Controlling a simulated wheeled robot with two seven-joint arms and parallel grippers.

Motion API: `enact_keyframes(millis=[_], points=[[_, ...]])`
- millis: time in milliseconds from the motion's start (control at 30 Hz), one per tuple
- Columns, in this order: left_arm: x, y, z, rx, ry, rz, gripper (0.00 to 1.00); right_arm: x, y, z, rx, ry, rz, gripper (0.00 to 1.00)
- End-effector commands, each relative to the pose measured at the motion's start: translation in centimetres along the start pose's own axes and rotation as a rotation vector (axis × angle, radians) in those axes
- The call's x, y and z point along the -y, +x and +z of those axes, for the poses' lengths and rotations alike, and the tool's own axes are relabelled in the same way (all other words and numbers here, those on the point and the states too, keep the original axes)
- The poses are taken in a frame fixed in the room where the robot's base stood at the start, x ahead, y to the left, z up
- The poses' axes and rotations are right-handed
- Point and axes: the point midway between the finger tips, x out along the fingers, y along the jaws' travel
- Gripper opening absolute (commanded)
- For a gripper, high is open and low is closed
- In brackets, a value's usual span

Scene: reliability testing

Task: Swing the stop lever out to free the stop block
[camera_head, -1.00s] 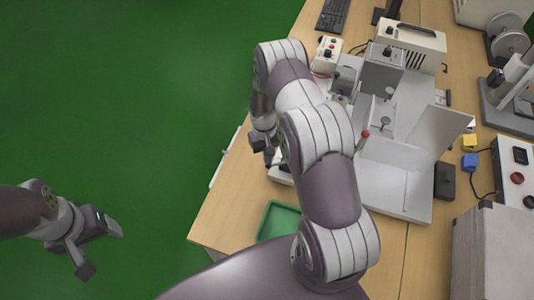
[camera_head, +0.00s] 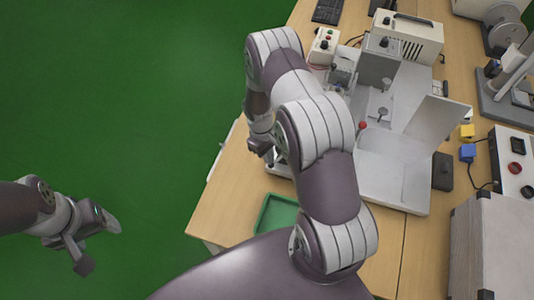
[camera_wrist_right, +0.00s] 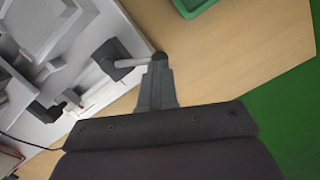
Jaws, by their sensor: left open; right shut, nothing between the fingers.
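In the right wrist view a pale lever rod (camera_wrist_right: 133,63) with a dark round knob (camera_wrist_right: 160,57) juts from a dark square mount (camera_wrist_right: 112,60) on the white fixture. I take it for the stop lever. My right gripper (camera_wrist_right: 158,70) is shut and empty, its fingertips right at the knob; I cannot tell whether they touch. In the head view my right arm hides most of that gripper and the lever. I cannot make out the stop block for certain. My left gripper (camera_head: 98,246) is open and empty over the green floor, away from the table.
The white fixture (camera_head: 395,180) has upright plates and a red-knobbed lever (camera_head: 362,126). A green tray (camera_head: 277,212) lies near the table's front edge. A switch box (camera_head: 323,46), a vented box (camera_head: 410,38) and a control panel (camera_head: 513,168) stand around. Bare wood lies left of the fixture.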

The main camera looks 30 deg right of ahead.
Motion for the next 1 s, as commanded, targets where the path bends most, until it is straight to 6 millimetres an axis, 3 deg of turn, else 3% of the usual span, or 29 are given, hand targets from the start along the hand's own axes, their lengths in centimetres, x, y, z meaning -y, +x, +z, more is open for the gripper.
enact_keyframes(millis=[1000], points=[[0.00, 0.09, 0.01, 0.000, 0.000, 0.000, 0.71, 0.22, 0.35, 1.14, 0.003, -0.150, 0.027, 0.00]])
